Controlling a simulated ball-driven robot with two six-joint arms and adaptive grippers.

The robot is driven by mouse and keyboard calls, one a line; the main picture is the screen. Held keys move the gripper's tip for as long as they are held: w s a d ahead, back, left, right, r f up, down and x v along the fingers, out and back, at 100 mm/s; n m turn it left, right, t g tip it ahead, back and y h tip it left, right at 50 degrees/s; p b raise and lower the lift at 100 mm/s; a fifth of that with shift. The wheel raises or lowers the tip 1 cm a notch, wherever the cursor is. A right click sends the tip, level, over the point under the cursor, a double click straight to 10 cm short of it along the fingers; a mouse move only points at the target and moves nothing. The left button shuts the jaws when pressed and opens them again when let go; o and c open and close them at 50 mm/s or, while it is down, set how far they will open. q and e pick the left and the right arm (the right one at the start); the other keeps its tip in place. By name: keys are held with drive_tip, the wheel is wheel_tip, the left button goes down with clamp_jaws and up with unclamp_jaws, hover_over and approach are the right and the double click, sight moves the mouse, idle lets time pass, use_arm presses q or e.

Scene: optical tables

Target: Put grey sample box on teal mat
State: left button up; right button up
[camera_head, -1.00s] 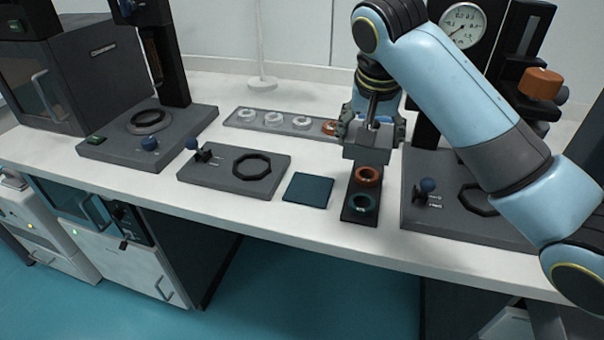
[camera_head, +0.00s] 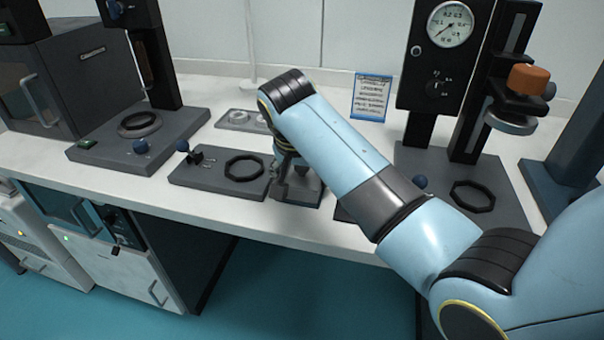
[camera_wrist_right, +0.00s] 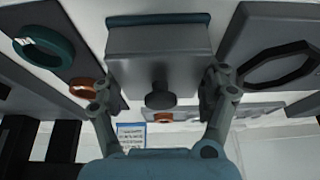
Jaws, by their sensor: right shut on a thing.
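The grey sample box (camera_wrist_right: 158,50), with a dark round knob on it, is held between the fingers of my right gripper (camera_wrist_right: 160,92). In the head view my right gripper (camera_head: 285,182) is low over the table's front part, with the box (camera_head: 308,190) partly hidden by the arm. A teal strip of the mat (camera_wrist_right: 158,19) shows just past the box's edge in the wrist view; the box hides most of it. In the head view the mat is hidden. I cannot tell whether the box touches it. My left gripper is out of view.
A grey plate with a dark octagonal ring (camera_head: 244,167) lies left of the box. A gauge stand (camera_head: 440,70) rises at the right.

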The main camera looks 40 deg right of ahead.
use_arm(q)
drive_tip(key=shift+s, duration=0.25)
use_arm(e)
drive_tip(key=o, duration=1.2)
drive_tip(key=shift+c, duration=0.2)
drive_tip(key=shift+r, duration=0.1)
use_arm(q)
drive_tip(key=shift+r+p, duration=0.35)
drive_tip(key=shift+p, duration=0.05)
use_arm(e)
drive_tip(key=v, duration=1.2)
drive_tip(key=shift+a, duration=0.1)
